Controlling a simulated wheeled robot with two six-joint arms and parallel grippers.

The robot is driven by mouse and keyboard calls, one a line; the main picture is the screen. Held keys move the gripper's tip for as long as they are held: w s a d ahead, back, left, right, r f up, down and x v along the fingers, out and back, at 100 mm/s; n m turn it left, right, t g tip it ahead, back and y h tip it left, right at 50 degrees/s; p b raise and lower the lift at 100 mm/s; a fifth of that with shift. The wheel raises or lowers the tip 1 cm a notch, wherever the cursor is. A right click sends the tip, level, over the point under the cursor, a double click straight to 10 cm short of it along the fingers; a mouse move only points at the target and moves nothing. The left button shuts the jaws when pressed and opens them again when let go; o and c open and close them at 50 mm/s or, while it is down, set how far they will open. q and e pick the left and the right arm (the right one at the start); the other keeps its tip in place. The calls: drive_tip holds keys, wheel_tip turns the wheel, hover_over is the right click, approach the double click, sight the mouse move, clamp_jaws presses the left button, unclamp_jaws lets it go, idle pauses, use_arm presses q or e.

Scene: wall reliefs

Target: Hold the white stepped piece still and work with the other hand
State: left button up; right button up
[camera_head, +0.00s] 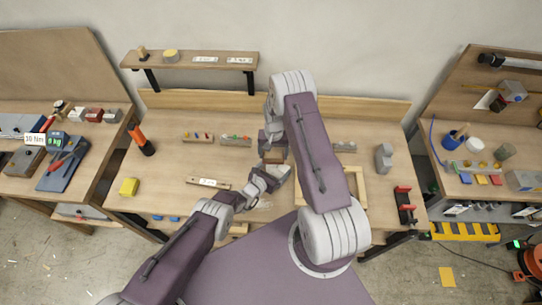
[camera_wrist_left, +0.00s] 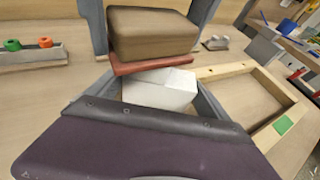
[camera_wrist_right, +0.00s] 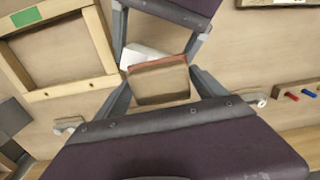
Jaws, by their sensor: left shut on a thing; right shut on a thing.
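The white stepped piece (camera_wrist_left: 160,88) is between the fingers of my left gripper (camera_wrist_left: 165,92), which is shut on it above the bench. My fingers hide its sides; its steps are hard to make out. My right gripper (camera_wrist_right: 160,88) is shut on a brown block with a red layer (camera_wrist_right: 160,88). The red face is turned toward the white piece (camera_wrist_right: 142,54), right up against or just over it; I cannot tell whether they touch. In the head view both grippers meet mid-bench, the brown block (camera_head: 273,157) beside my right arm, which hides part of the bench.
A wooden frame (camera_head: 361,187) lies right of the grippers. Strips with small coloured parts (camera_head: 236,140) stand behind. A yellow block (camera_head: 128,187) and an orange-black tool (camera_head: 141,139) are at the left, a grey piece (camera_head: 384,158) and red-black clamp (camera_head: 404,204) at the right.

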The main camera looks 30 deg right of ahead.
use_arm(q)
drive_tip(key=shift+r, duration=0.1)
use_arm(e)
drive_tip(key=shift+d, duration=0.15)
use_arm(q)
drive_tip(key=shift+w+d, duration=0.1)
use_arm(e)
drive_tip(key=shift+w+d, duration=0.2)
drive_tip(key=shift+d, duration=0.3)
drive_tip(key=shift+w+d, duration=0.2)
drive_tip(key=shift+d, duration=0.3)
drive_tip(key=shift+a, duration=0.15)
drive_tip(key=shift+s+a+r, duration=0.1)
drive_tip(key=shift+s+a, duration=0.15)
drive_tip(key=shift+a, duration=0.35)
drive_tip(key=shift+s+a, duration=0.2)
drive_tip(key=shift+a, duration=0.35)
drive_tip(key=shift+a, duration=0.1)
drive_tip(key=shift+s+a, duration=0.2)
drive_tip(key=shift+a, duration=0.25)
drive_tip(key=shift+s+a, duration=0.2)
drive_tip(key=shift+a, duration=0.25)
drive_tip(key=shift+d, duration=0.15)
